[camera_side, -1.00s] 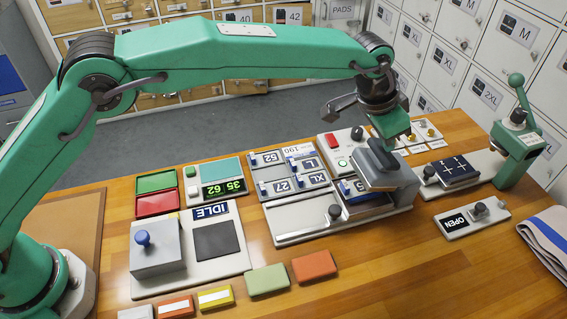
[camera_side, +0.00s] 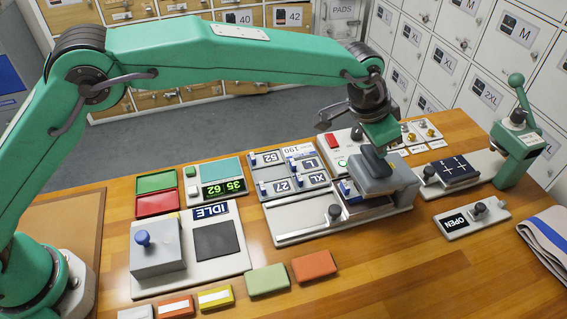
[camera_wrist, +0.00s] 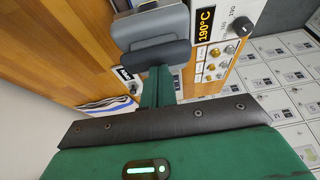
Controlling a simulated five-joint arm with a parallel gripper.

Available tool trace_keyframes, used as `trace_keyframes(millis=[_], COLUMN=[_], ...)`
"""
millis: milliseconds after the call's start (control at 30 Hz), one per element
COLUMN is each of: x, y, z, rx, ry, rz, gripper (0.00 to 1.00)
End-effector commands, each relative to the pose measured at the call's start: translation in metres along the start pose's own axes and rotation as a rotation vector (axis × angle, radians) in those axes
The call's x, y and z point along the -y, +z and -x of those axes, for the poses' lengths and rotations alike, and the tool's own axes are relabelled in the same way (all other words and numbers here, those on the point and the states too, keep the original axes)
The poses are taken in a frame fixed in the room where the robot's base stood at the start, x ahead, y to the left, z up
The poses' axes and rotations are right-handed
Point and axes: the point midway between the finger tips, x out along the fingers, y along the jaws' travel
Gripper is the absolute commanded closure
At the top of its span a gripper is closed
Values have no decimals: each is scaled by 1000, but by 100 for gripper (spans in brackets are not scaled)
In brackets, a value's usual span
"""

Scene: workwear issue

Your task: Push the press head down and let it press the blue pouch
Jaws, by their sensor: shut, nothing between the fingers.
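The press head (camera_side: 388,179) is a grey block with a dark handle on top, at the right end of the light grey press base (camera_side: 290,233). It looks nearly level, low over the base. My gripper (camera_side: 379,138) is shut and empty, its tip at the handle from above; it seems to touch it. In the wrist view my gripper (camera_wrist: 157,85) reaches the grey press head (camera_wrist: 152,57). A small blue patch shows at the left edge under the head; I cannot tell whether it is the blue pouch. Most of what lies under the head is hidden.
A control box (camera_side: 341,145) with a red switch stands behind the press. A labelled slider panel (camera_side: 292,173) is to its left. A green lever post (camera_side: 517,150) and an OPEN plate (camera_side: 472,217) stand right. Green (camera_side: 267,280) and orange (camera_side: 314,265) pieces lie in front.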

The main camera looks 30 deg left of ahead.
Motion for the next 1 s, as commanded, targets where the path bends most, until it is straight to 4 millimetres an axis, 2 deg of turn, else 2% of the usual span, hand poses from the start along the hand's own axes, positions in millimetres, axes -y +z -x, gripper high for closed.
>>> trace_keyframes(millis=[1000], x=[0], y=[11], z=[-9], rx=[4], ry=[0], rz=[0], gripper=[100])
